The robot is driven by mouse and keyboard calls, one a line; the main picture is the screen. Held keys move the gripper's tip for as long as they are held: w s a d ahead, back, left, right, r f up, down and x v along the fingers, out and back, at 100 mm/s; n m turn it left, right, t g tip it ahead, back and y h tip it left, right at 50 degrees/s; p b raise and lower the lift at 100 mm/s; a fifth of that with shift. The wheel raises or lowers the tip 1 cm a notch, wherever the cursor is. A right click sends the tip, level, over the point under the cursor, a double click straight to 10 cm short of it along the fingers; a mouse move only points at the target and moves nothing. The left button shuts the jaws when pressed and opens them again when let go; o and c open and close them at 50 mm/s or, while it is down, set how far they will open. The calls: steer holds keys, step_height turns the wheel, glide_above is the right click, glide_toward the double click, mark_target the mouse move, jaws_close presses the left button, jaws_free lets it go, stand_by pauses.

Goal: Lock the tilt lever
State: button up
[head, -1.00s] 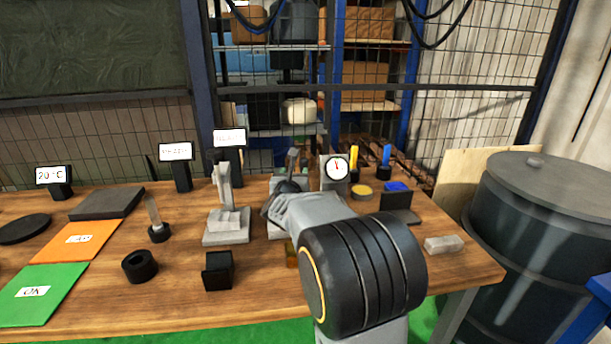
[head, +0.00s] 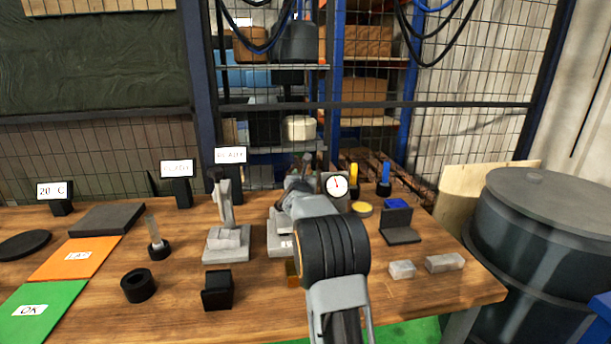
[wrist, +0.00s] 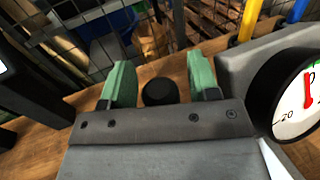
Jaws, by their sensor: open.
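In the wrist view my gripper (wrist: 160,75) is open, its two green fingers standing apart. A round black knob (wrist: 159,92) shows between the fingers, apparently the end of the tilt lever; I cannot tell whether the fingers touch it. The lever's shaft and pivot are hidden. In the head view my arm covers most of the grey fixture (head: 281,246) and the gripper is largely hidden behind the wrist. The dial gauge (head: 337,185) stands just right of the gripper and shows large at the right of the wrist view (wrist: 296,98).
A second grey fixture (head: 228,242) with an upright arm stands to the left. A black block (head: 217,290) and black ring (head: 138,286) lie in front. Metal blocks (head: 444,263) lie at the right. Yellow and blue handled tools (head: 385,178) stand behind the gauge.

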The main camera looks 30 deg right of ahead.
steer(key=shift+w+d, duration=0.2)
jaws_close()
stand_by(0.6)
